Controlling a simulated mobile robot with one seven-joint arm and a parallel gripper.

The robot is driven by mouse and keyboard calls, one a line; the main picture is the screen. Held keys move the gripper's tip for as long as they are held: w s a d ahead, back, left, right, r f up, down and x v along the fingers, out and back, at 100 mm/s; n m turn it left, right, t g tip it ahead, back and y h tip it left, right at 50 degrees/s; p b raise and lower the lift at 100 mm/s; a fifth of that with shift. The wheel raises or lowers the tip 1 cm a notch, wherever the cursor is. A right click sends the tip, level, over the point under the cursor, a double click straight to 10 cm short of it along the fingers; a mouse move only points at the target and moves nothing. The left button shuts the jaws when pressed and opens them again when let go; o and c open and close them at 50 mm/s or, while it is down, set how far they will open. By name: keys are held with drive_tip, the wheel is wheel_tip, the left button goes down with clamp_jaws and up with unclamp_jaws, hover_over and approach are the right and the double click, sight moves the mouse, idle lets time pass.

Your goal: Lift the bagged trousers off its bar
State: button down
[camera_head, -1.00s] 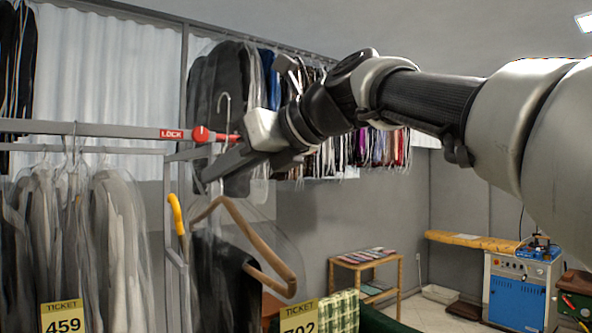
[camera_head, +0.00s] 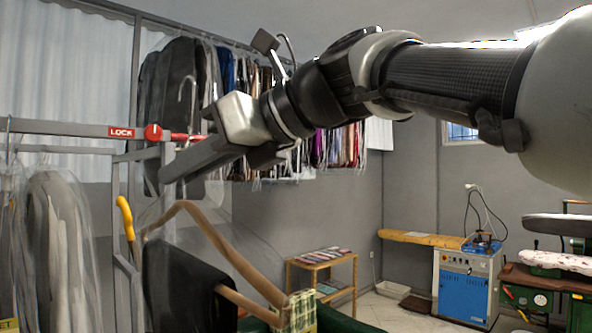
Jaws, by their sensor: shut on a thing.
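The bagged trousers are black (camera_head: 185,285) and hang over a wooden hanger (camera_head: 235,258) inside a clear bag. The hanger is tilted, its right end lower. The bar has a red LOCK label and a red end piece (camera_head: 153,133). My fingers hide the neck, and whether the hook touches the bar is unclear.
Other bagged garments (camera_head: 60,235) hang at the left under the bar. A yellow hooked handle (camera_head: 125,220) stands on the rack frame close to the trousers. A small wooden table (camera_head: 322,262) and a blue machine (camera_head: 463,290) stand farther back. Grey floor shows between them.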

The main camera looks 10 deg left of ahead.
drive_tip(key=s+d+b, duration=0.1)
drive_tip(key=s+d, duration=0.2)
drive_tip(key=d, duration=0.1)
drive_tip(key=s+d+b, duration=0.2)
drive_tip(key=s+d, duration=0.2)
drive_tip(key=s+d+b, duration=0.1)
drive_tip(key=s+d, duration=0.3)
drive_tip(key=shift+d, duration=0.4)
